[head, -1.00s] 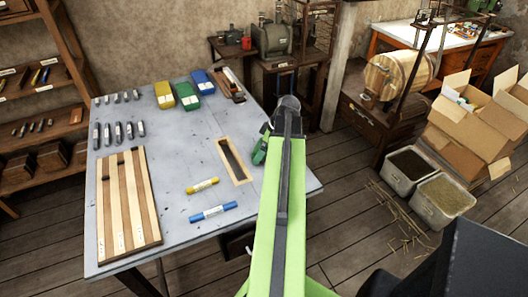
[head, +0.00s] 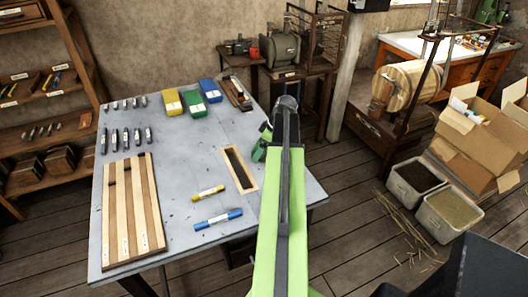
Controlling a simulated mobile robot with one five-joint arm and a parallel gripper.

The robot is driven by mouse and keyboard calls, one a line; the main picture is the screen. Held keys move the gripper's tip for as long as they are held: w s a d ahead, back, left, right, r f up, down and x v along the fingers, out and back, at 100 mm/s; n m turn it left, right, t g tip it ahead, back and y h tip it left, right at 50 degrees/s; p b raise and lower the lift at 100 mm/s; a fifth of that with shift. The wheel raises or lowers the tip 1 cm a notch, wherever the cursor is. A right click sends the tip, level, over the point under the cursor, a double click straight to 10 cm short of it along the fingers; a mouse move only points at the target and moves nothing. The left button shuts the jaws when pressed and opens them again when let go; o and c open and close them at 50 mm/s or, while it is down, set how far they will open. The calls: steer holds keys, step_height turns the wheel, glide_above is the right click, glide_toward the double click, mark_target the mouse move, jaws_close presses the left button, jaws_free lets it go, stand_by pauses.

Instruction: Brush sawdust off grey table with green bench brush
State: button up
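The grey table (head: 180,210) stands in front of me, left of my arm. A green object (head: 260,150), possibly the bench brush, is near the table's right edge and is partly hidden behind my arm. My gripper (head: 287,103) is at the far end of my light-green arm, seen from behind, above the table's right side. Its fingers are not clear, so I cannot tell whether it is open or shut. Small dark specks show on the tabletop; I cannot make out a clear sawdust pile.
On the table are a striped wooden board (head: 130,210), a wood-framed dark slot (head: 240,168), yellow (head: 208,193) and blue (head: 218,218) markers, coloured boxes (head: 192,101) and several small metal pieces. Two bins (head: 448,214) and cardboard boxes (head: 485,140) stand on the floor at right.

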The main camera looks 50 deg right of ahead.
mark_target(264, 158)
steer(key=shift+d+r, duration=0.1)
steer(key=shift+d, duration=0.2)
steer(key=shift+s+a+f, duration=0.1)
steer(key=shift+s+a, duration=0.5)
steer(key=shift+s, duration=0.4)
steer(key=shift+s+a+f, duration=0.1)
steer(key=shift+s+a, duration=0.5)
steer(key=shift+s, duration=0.35)
steer(key=shift+s+a+r, duration=0.1)
steer(key=shift+s+a, duration=0.4)
steer(key=shift+s, duration=0.4)
steer(key=shift+s+a+r, duration=0.1)
steer(key=shift+s+a, duration=0.45)
steer(key=shift+s, duration=0.35)
steer(key=shift+s+a, duration=0.5)
steer(key=shift+s, duration=0.4)
steer(key=shift+f, duration=0.2)
steer(key=shift+r, duration=0.1)
steer(key=shift+w+d, duration=0.5)
steer(key=shift+w, duration=0.35)
steer(key=shift+w+d, duration=0.5)
steer(key=shift+w, duration=0.3)
steer(key=shift+w+d, duration=0.6)
steer(key=shift+w, duration=0.45)
steer(key=shift+w+d, duration=0.6)
steer(key=shift+w, duration=0.4)
steer(key=shift+w+d, duration=0.6)
steer(key=shift+w, duration=0.45)
